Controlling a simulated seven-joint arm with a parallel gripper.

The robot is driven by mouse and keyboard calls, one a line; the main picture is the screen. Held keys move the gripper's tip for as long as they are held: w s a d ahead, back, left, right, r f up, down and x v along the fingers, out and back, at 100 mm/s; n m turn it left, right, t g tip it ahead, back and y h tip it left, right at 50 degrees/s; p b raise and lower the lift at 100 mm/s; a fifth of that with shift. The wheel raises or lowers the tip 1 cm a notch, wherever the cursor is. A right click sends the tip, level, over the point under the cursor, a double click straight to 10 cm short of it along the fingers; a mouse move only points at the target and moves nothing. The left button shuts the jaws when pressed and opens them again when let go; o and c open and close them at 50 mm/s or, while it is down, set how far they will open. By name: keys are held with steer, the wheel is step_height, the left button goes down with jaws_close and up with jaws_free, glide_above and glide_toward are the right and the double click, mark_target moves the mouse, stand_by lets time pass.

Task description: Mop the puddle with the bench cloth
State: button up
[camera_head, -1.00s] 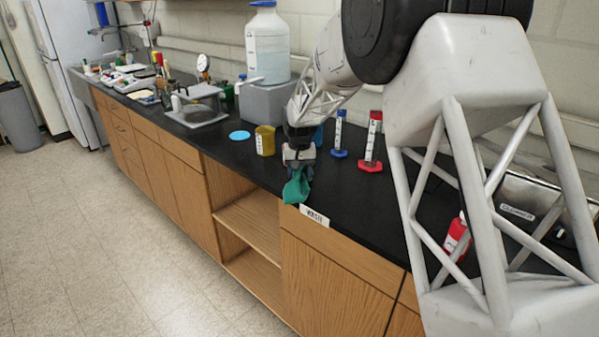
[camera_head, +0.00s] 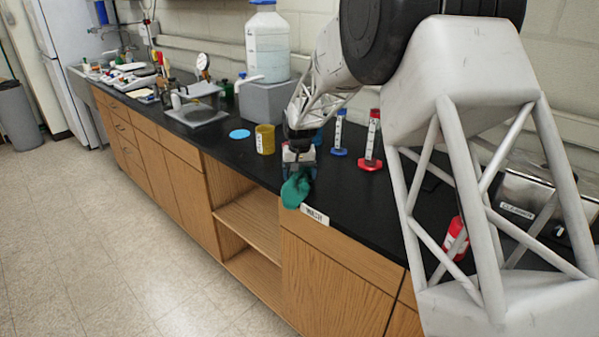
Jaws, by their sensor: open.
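A teal-green cloth (camera_head: 295,189) lies bunched at the front edge of the black bench, just below my gripper. My gripper (camera_head: 298,168) points down over the bench edge. Its jaws are open, right above the cloth; its fingertips are small here, and I cannot tell whether they touch it. A flat, light blue round patch (camera_head: 239,134) lies on the bench to the left; I cannot tell whether it is the puddle or a mat. No other puddle is clearly visible, and my arm hides part of the bench.
A yellow beaker (camera_head: 265,139) stands left of my gripper. A blue-based cylinder (camera_head: 339,134) and a red-based cylinder (camera_head: 371,143) stand to the right. A large carboy (camera_head: 267,45) sits on a grey block behind. A white label (camera_head: 315,215) is on the front edge.

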steer(key=shift+f, duration=0.4)
steer(key=shift+c, duration=0.4)
steer(key=shift+f, duration=0.1)
steer(key=c, duration=1.5)
steer(key=shift+r, duration=0.3)
steer(key=shift+r, duration=0.4)
